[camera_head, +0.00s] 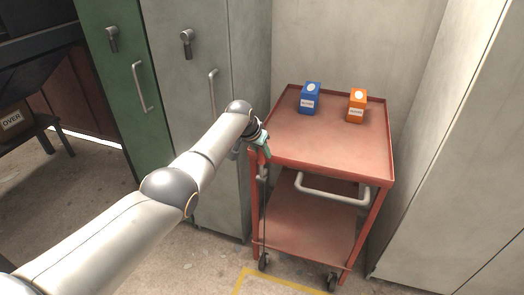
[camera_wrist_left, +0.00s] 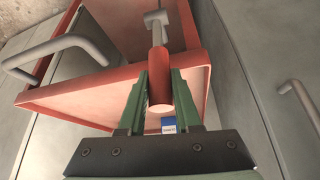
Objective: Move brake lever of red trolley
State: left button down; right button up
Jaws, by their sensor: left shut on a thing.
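The red trolley (camera_head: 322,146) stands between grey cabinets, with a top tray, a lower shelf and a grey push handle (camera_head: 330,192). The trolley also shows in the left wrist view (camera_wrist_left: 95,97). The brake lever (camera_wrist_left: 159,88) has a red cylindrical grip and a grey rod running to a grey pivot at the trolley's corner. My left gripper (camera_head: 264,147) is at the trolley's front left corner. In the left wrist view its green fingers (camera_wrist_left: 160,76) are shut on the lever's red grip, one on each side. In the head view my gripper and arm largely hide the lever. My right gripper is not in view.
A blue box (camera_head: 310,99) and an orange box (camera_head: 356,106) stand on the top tray. A grey cabinet (camera_head: 180,75) and a green one (camera_head: 125,60) stand left; another grey cabinet (camera_head: 440,150) is close on the right. Yellow floor marking (camera_head: 262,281) lies in front.

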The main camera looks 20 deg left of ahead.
pick_arm(q)
jog(key=c, duration=0.6)
grip_release()
jog(key=shift+w, duration=0.1)
jog(key=p+v, duration=0.2)
jog(key=shift+r+p, duration=0.3)
jog(key=p+v, duration=0.1)
jog(key=v, duration=0.9)
jog(key=shift+f, duration=0.1)
